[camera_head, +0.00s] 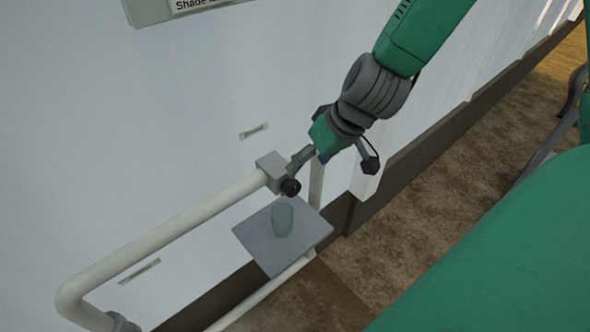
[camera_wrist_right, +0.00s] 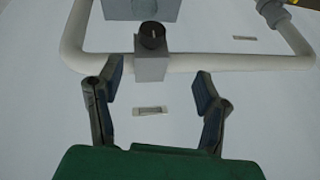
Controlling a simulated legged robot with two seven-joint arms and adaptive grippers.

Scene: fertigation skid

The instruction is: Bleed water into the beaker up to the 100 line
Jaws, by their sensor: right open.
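The beaker (camera_head: 282,219) is a small, see-through cylinder. It stands upright on a square grey shelf (camera_head: 256,236) below the valve. I cannot make out its lines or any water level. The bleed valve is a grey block (camera_head: 268,165) on the pale pipe with a dark round knob (camera_head: 290,187). In the right wrist view the knob (camera_wrist_right: 152,36) and block (camera_wrist_right: 150,66) lie just beyond the fingertips. My right gripper (camera_head: 300,160) is beside the block; in the wrist view its fingers (camera_wrist_right: 160,76) are spread and empty. My left gripper is out of view.
A pale pipe (camera_head: 165,234) runs along the white wall and bends down at the lower left. A sign (camera_head: 185,8) hangs at the top. Brown floor (camera_head: 480,145) lies open to the right.

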